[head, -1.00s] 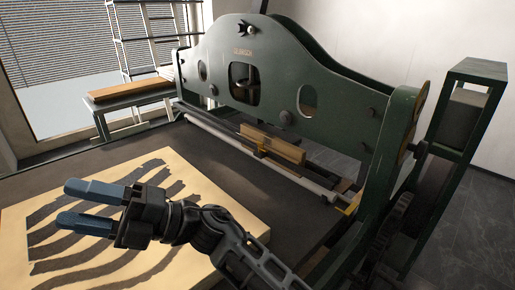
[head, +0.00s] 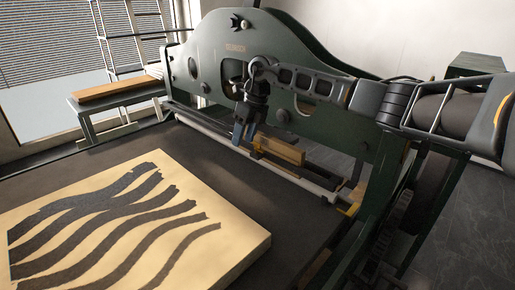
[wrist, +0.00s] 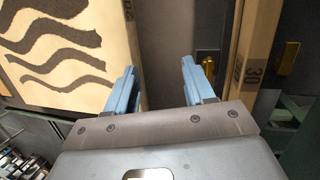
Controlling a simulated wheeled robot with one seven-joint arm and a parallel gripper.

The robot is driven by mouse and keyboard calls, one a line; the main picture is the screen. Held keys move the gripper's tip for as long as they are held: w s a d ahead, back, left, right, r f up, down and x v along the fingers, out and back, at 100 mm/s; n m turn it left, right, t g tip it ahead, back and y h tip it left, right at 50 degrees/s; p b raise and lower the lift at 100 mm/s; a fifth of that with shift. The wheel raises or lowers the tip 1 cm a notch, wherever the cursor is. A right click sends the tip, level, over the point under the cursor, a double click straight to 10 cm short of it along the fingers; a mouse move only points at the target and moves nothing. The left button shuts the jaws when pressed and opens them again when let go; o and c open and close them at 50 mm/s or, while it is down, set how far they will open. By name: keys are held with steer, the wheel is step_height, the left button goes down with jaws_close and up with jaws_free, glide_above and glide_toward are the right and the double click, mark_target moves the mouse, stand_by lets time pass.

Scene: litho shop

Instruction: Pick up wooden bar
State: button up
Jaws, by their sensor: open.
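A pale wooden bar (head: 281,151) stands on edge in the green press, with a small brass piece at its near left end. In the wrist view the wooden bar (wrist: 262,40) runs up the picture, right of both fingers, and bears a printed "30". My gripper (head: 243,133) points down just left of the bar in the head view. In the wrist view my gripper (wrist: 160,68) has its blue fingers apart, with only the dark bed between them. It is empty and not around the bar. Part of the bar's left end is hidden behind it.
The green press frame (head: 330,130) rises behind the bar. A pale slab with dark wavy stripes (head: 235,246) lies on the dark bed. Another wooden board (head: 118,91) lies on a side table at the left.

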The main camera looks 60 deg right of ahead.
step_height(320, 180, up, 2)
steer(key=r+g+h, duration=0.1)
steer(key=h, duration=0.1)
glide_above(267, 136)
steer(key=shift+s+a+f+m, duration=0.2)
steer(key=shift+s+f+m, duration=0.05)
steer(key=shift+s+m, duration=0.15)
steer(key=shift+d+f, duration=0.2)
steer(key=f+b, duration=0.4)
steer(key=f, duration=0.1)
steer(key=w+f+b, duration=0.1)
steer(key=f+b, duration=0.1)
steer(key=shift+f, duration=0.15)
steer(key=shift+c, duration=0.5)
steer(key=c, duration=0.7)
steer(key=shift+o, duration=0.2)
steer(key=shift+r, duration=0.2)
step_height(267, 136, up, 9)
steer(key=shift+r, duration=0.45)
